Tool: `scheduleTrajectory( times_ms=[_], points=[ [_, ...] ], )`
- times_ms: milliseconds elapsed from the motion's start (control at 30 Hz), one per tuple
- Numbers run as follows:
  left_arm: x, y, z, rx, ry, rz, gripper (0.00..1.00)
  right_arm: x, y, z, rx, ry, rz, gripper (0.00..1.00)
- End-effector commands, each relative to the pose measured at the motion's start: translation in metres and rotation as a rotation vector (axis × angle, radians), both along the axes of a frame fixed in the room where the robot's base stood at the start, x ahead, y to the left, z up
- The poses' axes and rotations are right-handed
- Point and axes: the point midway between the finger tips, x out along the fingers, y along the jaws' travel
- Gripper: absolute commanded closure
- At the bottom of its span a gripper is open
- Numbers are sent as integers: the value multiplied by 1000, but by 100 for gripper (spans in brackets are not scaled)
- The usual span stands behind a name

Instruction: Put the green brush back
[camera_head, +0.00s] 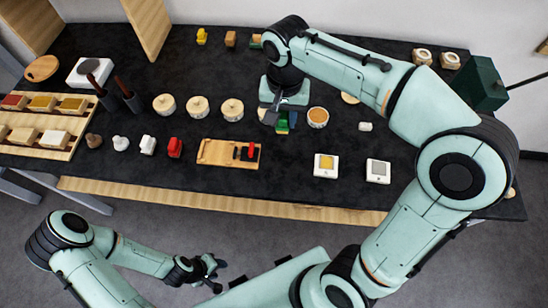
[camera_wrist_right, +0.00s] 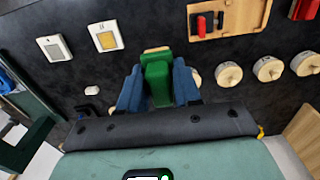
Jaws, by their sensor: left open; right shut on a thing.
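The green brush (camera_head: 283,122) is at the middle of the dark table, mostly hidden under my right wrist in the head view. The right wrist view shows it clearly as a green block (camera_wrist_right: 157,78) with a pale tan edge at its far end. My right gripper (camera_head: 276,115) is shut on it, with one finger on each side (camera_wrist_right: 158,90). I cannot tell whether the brush touches the table. My left gripper (camera_head: 208,270) is open and empty, low in front of the table and far from the brush.
A wooden board (camera_head: 213,152) with red and black pieces lies left of the brush. Several round pale lidded pots (camera_head: 197,106) stand in a row. An orange-filled bowl (camera_head: 318,117) is close on the right.

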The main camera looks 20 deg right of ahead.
Motion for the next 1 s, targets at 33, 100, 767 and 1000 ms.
scheduleTrajectory(
  times_ms=[33,100,767,1000],
  points=[
    [-3,0,-3,0,3,0,57,-1,0,-9,-1,4,-2,100],
    [-6,0,-6,0,7,0,57,-2,0,-24,-1,8,-3,100],
    [-20,0,-26,0,22,0,57,-1,0,-156,-1,3,-2,100],
    [-23,0,-30,0,26,0,57,-1,-1,-191,-1,5,-1,100]
  ],
)
